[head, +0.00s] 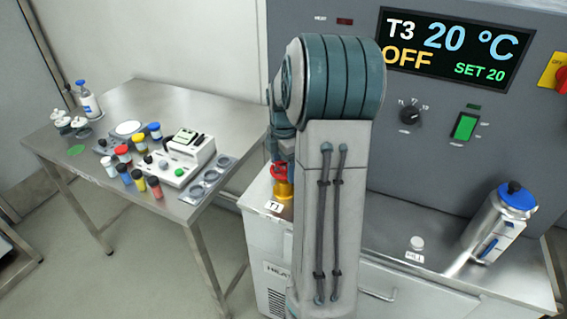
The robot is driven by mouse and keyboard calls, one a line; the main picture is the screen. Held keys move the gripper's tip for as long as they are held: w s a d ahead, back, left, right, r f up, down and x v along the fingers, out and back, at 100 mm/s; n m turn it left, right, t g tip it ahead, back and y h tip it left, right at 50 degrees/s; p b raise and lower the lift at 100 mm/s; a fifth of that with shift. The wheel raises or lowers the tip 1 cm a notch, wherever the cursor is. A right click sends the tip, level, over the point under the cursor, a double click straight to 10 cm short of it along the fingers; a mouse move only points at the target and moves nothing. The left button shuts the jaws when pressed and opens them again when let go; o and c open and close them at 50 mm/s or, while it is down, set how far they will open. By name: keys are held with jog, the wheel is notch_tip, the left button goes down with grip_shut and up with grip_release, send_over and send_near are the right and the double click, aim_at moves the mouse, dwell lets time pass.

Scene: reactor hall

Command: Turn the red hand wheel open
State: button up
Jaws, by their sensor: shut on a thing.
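The red hand wheel (277,171) sits on top of a yellow valve body (284,190) at the left end of the grey cabinet top, in the head view. A small label reading T1 (273,207) stands in front of it. My arm comes down just to the right and hides part of the wheel. My gripper (284,164) is at the wheel, shut on it; its fingers are mostly hidden behind my own arm links. How far the wheel is turned cannot be told.
The control panel behind has a display (455,48) reading T3 20 °C, OFF, SET 20. A silver bottle with a blue cap (498,225) stands at right on the cabinet top. A steel table (150,95) at left carries colored-cap vials and a small instrument (190,150).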

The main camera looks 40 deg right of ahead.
aim_at(284, 168)
dwell(0.3)
jog(key=o, duration=1)
notch_tip(284, 168, up, 14)
jog(key=shift+f+b, duration=0.1)
jog(key=shift+b, duration=0.35)
